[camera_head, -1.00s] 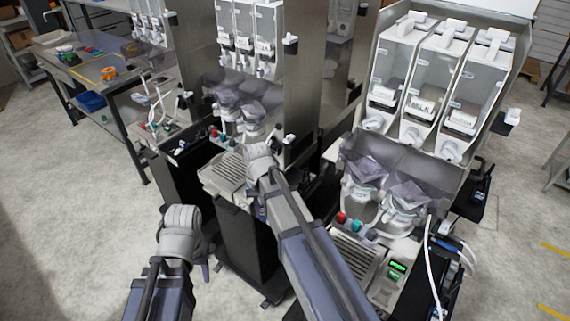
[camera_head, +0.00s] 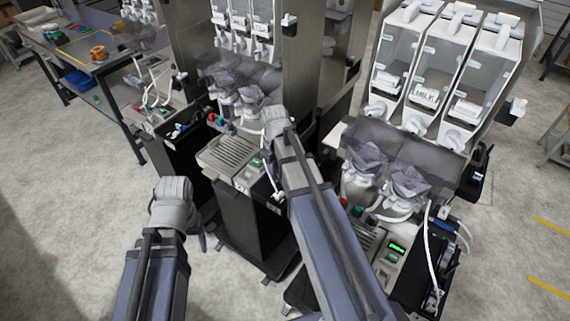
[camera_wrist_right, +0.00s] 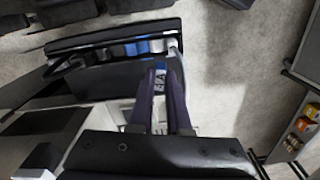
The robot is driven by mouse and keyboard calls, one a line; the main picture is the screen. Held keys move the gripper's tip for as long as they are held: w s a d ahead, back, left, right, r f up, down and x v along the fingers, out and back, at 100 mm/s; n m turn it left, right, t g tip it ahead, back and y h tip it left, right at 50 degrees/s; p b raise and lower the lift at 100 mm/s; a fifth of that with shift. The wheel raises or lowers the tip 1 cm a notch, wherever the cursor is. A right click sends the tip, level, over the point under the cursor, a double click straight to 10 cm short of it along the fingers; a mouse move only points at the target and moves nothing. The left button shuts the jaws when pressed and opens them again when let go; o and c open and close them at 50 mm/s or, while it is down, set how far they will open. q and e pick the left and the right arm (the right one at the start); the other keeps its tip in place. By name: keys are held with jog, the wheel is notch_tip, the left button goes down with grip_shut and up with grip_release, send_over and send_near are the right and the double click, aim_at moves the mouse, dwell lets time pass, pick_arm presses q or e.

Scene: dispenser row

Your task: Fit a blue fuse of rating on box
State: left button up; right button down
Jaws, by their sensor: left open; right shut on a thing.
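My right gripper (camera_wrist_right: 160,92) is shut on a small blue fuse with a white, lettered face (camera_wrist_right: 160,78), seen between its fingers in the right wrist view. Just beyond it is a dark open box (camera_wrist_right: 100,52) with blue and white parts inside; I cannot tell whether the fuse touches it. In the head view the right arm reaches the right side of the middle dispenser (camera_head: 228,158), and its wrist hides much of the fingers. My left gripper (camera_head: 185,205) is open and empty in front of the middle dispenser, its fingers mostly hidden.
The right dispenser (camera_head: 440,95) has a lit green display (camera_head: 397,247) and an open side box (camera_head: 443,238) with blue parts and a white cable. A workbench (camera_head: 75,55) with an orange item (camera_head: 98,52) stands at the back left. The floor at left is clear.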

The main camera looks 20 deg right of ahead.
jog(key=shift+s+d+f+n+b, duration=0.1)
jog(key=shift+d+f+n+b, duration=0.65)
jog(key=shift+f+b, duration=0.2)
jog(key=shift+s+d+f+n+b, duration=0.1)
jog(key=shift+d+f+n+b, duration=0.65)
jog(key=shift+b, duration=0.3)
jog(key=shift+s+f, duration=0.1)
jog(key=shift+f, duration=0.25)
jog(key=shift+f+b, duration=0.45)
jog(key=shift+b, duration=0.25)
jog(key=shift+f+b, duration=0.45)
dwell(0.3)
jog(key=c, duration=0.6)
grip_release()
